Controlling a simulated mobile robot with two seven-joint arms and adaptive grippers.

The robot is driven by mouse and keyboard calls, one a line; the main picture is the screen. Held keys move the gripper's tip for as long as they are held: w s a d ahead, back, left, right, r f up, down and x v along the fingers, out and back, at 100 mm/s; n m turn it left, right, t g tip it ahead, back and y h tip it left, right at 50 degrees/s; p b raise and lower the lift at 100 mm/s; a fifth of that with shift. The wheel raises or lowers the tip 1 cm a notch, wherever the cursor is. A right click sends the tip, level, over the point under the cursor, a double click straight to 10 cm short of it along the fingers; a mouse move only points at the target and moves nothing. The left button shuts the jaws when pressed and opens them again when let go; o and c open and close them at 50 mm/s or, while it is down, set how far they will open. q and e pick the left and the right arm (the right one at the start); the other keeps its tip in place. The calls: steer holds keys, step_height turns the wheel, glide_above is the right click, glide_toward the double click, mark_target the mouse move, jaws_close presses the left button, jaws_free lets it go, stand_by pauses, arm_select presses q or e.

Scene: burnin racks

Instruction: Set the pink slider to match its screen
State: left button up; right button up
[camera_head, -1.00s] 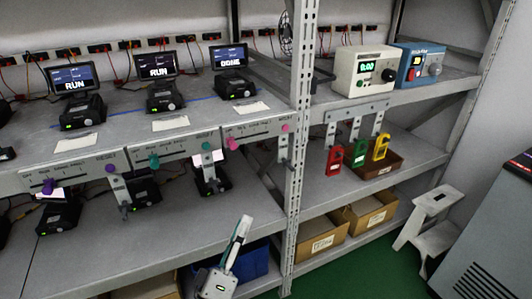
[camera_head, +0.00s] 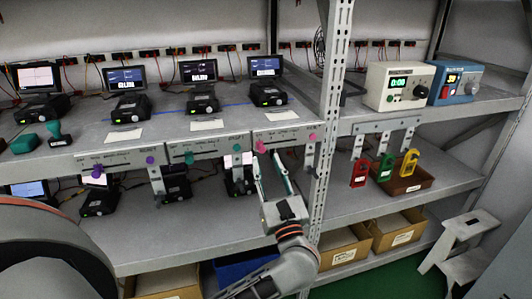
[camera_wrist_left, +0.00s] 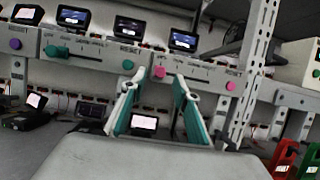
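The pink slider knob (camera_head: 260,146) sits near the left end of its slot on the grey front panel. In the left wrist view the pink slider knob (camera_wrist_left: 159,72) appears between my fingertips, with gaps on both sides. A pink RESET button (camera_head: 312,137) is at the panel's right end. The screen (camera_head: 265,66) above this panel is lit, its text too small to read surely. My left gripper (camera_head: 267,158) is open in front of the panel, its tips near the knob; I cannot tell whether they reach around it. My right gripper is not in view.
A teal slider knob (camera_head: 189,158) and a purple one (camera_head: 97,171) sit on panels to the left. A rack post (camera_head: 328,120) stands close right of the pink panel. Red, green and yellow tags (camera_head: 386,167) hang beyond it.

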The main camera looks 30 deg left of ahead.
mark_target(263, 151)
arm_select(q)
steer(key=shift+p+x, duration=0.3)
steer(key=shift+x, duration=1.85)
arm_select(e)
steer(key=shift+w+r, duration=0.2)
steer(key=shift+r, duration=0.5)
arm_select(q)
steer(key=shift+d, duration=0.1)
steer(key=shift+c, duration=0.5)
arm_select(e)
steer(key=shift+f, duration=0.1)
